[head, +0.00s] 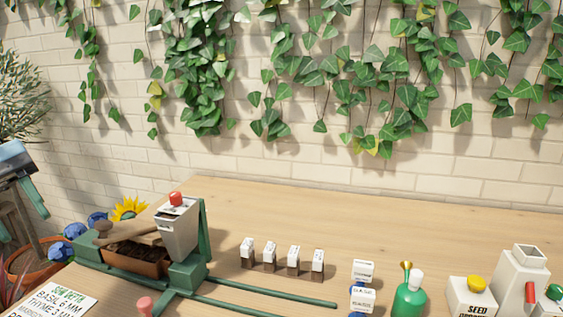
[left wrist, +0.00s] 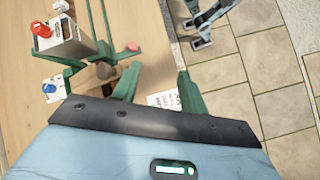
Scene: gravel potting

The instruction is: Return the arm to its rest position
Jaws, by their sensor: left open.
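My left gripper (head: 18,212) is at the left edge of the head view, raised beside the bench, with part of its arm cut off by the frame. In the left wrist view its two green fingers (left wrist: 158,88) are spread apart, with nothing between them. Beyond them are the bench edge and the paved floor. The gripper is apart from the green dosing stand (head: 187,273) with its grey hopper and red knob (head: 176,199).
The wooden bench (head: 280,200) holds a soil-filled planter (head: 135,262), several small labelled blocks (head: 270,252), a green bottle (head: 408,298) and a seed container (head: 472,297). A printed card (head: 55,300) lies at the front left. A potted plant (head: 30,265) stands left of the bench. The back of the bench is clear.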

